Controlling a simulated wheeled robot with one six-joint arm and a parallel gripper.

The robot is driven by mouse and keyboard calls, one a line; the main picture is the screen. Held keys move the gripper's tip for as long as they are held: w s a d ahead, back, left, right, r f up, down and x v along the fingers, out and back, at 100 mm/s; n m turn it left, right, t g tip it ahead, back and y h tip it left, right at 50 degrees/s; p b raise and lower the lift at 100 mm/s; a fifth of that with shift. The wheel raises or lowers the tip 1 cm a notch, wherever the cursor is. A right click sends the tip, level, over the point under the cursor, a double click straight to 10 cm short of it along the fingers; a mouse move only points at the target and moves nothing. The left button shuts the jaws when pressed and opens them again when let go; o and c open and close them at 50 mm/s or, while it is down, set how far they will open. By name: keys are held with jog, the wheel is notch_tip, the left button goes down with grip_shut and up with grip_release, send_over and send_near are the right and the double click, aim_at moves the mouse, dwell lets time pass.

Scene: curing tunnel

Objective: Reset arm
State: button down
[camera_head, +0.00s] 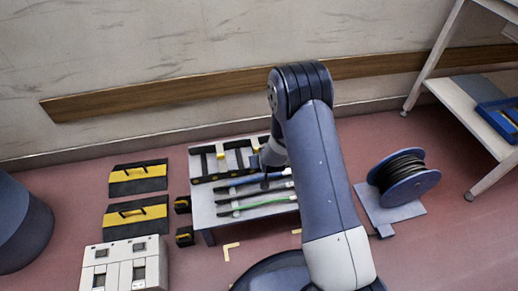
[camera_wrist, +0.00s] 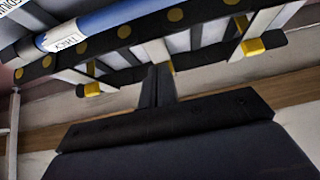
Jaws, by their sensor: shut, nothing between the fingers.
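In the head view my arm reaches out over a low bench (camera_head: 205,213) from the lower right. My gripper (camera_head: 266,182) is near the middle of the bench, partly hidden by my wrist. In the wrist view my gripper (camera_wrist: 160,72) shows as dark fingers close together, with nothing between them. The blue rod with a white label also shows in the wrist view (camera_wrist: 105,22). A black rack (camera_head: 205,163) with yellow parts stands at the bench's back edge.
Two black-and-yellow cases (camera_head: 138,178) lie on the floor at left, behind a white cabinet (camera_head: 125,268). A cable reel (camera_head: 405,178) stands on a plate at right. A white shelf (camera_head: 470,110) stands at far right. A wooden rail (camera_head: 170,98) runs along the wall.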

jog(key=s, duration=0.2)
jog(key=s+f, duration=0.1)
jog(key=shift+s+d+f, duration=0.1)
jog(key=shift+s+d, duration=0.25)
notch_tip(320, 180, up, 3)
send_over(257, 152)
jog(key=s, duration=0.2)
jog(key=shift+s+d, duration=0.15)
jog(key=shift+d, duration=0.15)
notch_tip(257, 152, down, 3)
jog(key=shift+r+b, duration=0.15)
jog(key=shift+b, duration=0.85)
jog(key=shift+f, duration=0.55)
